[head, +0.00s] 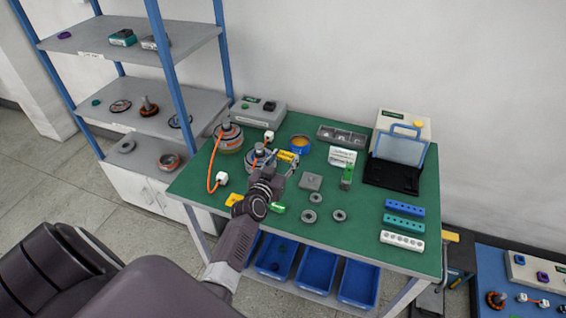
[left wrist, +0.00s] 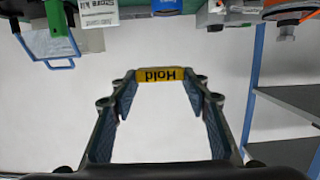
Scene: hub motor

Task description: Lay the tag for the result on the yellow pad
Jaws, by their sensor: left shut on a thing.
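My left gripper (head: 284,162) reaches over the green table and is shut on a yellow tag (head: 289,156). A flat yellow piece (head: 234,200), which looks like the yellow pad, lies near the table's front left edge, partly hidden by my arm. A small green piece (head: 278,209) lies just right of my wrist. My right gripper is not in view.
Hub motors (head: 229,137) with orange cables stand at the table's left, one partly behind my gripper. A white card (head: 342,156), grey plate (head: 311,181), several rings and coloured hole blocks (head: 404,207) stand to the right. A blue-posted shelf (head: 160,50) rises at the left.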

